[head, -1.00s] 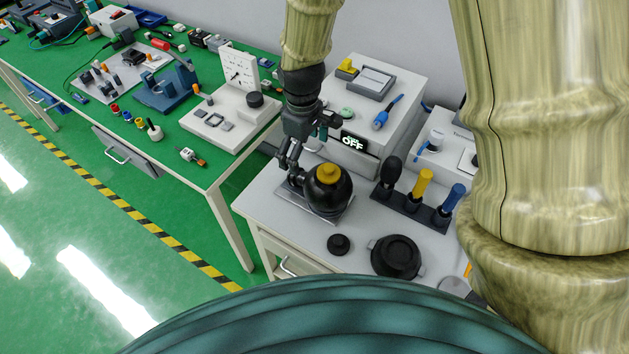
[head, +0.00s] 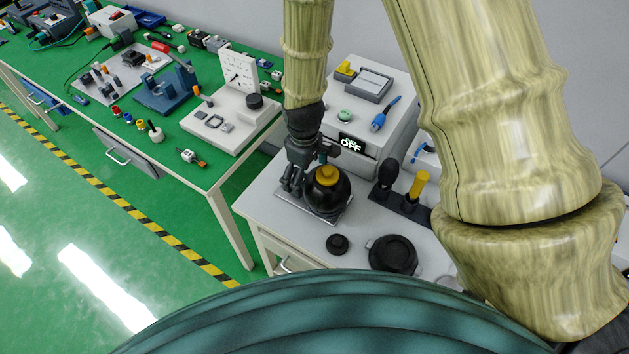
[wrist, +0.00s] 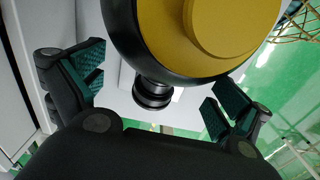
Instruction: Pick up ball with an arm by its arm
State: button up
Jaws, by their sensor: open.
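The ball with an arm (head: 334,197) is black with a yellow cap, and sits on a flat metal plate (head: 345,216) on the white table. In the wrist view the ball's black and yellow body (wrist: 146,50) fills the top. Its short black ribbed arm (wrist: 152,94) sticks out toward my gripper. My gripper (head: 294,188) is at the left side of the ball. In the wrist view my gripper (wrist: 155,90) is open, with teal pads on either side of the arm and visible gaps to both.
Behind the ball stands a white box with an "OFF" display (head: 352,143). A dark rack (head: 402,205) with upright handles is to the right. A small black knob (head: 338,244) and a round black lidded thing (head: 392,252) lie in front. A green bench (head: 150,140) stands left.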

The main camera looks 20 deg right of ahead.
jog(key=shift+s+f, duration=0.1)
jog(key=shift+f, duration=1.15)
jog(key=c, duration=1.9)
